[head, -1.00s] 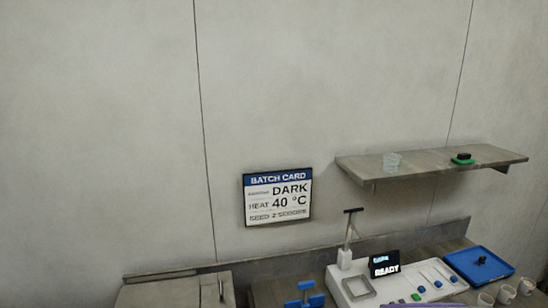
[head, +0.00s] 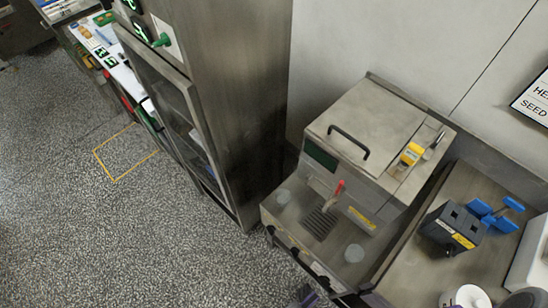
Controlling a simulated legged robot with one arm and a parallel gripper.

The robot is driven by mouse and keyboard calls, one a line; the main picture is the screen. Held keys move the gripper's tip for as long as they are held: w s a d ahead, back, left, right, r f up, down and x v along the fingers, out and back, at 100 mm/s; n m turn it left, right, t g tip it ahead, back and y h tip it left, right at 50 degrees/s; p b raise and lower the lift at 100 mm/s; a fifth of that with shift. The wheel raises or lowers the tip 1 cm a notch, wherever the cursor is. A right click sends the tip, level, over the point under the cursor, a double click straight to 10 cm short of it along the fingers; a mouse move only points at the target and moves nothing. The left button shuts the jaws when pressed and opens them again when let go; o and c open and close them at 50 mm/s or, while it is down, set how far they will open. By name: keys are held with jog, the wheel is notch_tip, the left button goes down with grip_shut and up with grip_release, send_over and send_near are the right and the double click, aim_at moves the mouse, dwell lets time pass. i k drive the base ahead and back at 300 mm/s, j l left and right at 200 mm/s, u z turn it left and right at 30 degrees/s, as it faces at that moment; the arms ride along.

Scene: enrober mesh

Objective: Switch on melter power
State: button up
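A steel box with a lid and a black bar handle, which looks like the melter (head: 365,125), stands on the counter right of center in the head view. A small yellow block (head: 411,154), possibly its power switch, sits on its top at the right; its setting is too small to read. A dark panel (head: 320,154) on its front shows no lit text. A red-tipped lever (head: 339,188) stands at its front above a slotted drain (head: 319,223). My gripper is not clearly visible in this view.
A tall steel cabinet (head: 226,90) with a glass door stands left of the melter. A black socket box (head: 452,229) and a blue clamp-like part (head: 494,213) are on the right counter. Speckled floor (head: 65,220) is open at left, with a yellow outlined square.

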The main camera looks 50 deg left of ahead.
aim_at(271, 228)
jog(key=u, duration=2.3)
jog(key=k+l+u, duration=0.35)
jog(key=k+l+z, duration=0.25)
jog(key=k+z, duration=0.25)
jog(key=i, duration=0.1)
